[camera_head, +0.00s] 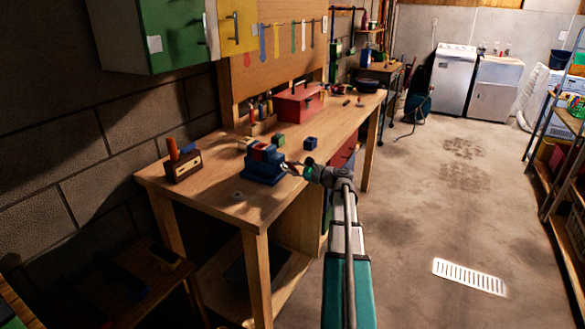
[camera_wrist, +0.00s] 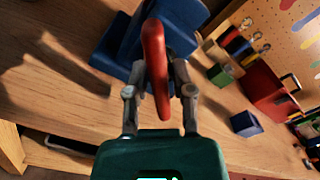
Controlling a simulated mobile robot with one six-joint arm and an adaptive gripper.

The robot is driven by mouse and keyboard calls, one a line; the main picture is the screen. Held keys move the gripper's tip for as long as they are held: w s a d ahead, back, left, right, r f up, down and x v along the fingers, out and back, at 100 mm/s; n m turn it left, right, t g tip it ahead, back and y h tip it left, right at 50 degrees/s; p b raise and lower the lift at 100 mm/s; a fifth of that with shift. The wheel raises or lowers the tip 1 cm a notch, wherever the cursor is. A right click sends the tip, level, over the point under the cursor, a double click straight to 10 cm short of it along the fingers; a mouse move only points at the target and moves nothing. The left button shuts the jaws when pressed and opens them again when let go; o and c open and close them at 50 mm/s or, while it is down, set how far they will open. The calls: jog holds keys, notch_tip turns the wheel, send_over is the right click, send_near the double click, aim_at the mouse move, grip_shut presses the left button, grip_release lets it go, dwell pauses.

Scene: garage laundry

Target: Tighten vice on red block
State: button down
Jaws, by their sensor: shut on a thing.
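The blue vice (camera_head: 264,172) stands on the wooden workbench near its front edge. The red block (camera_head: 263,152) shows at the top of the vice, between its blue jaws; I cannot tell how tightly it sits. In the wrist view the blue vice body (camera_wrist: 122,45) is ahead of my gripper. A long red handle (camera_wrist: 155,60) on the vice's near side stands between my fingers. My gripper (camera_wrist: 159,75) is shut on this handle. In the head view my gripper (camera_head: 291,169) reaches the vice from the right. The screw behind the handle is hidden.
The workbench (camera_head: 225,199) also holds a green block (camera_head: 278,140), a small blue block (camera_head: 310,143), a tool holder (camera_head: 184,167) at left, and a red toolbox (camera_head: 299,104) behind. Open floor (camera_head: 420,220) lies to the right.

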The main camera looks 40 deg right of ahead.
jog(key=c, duration=0.6)
grip_release()
jog(key=shift+c, duration=0.2)
jog(key=v, duration=1.2)
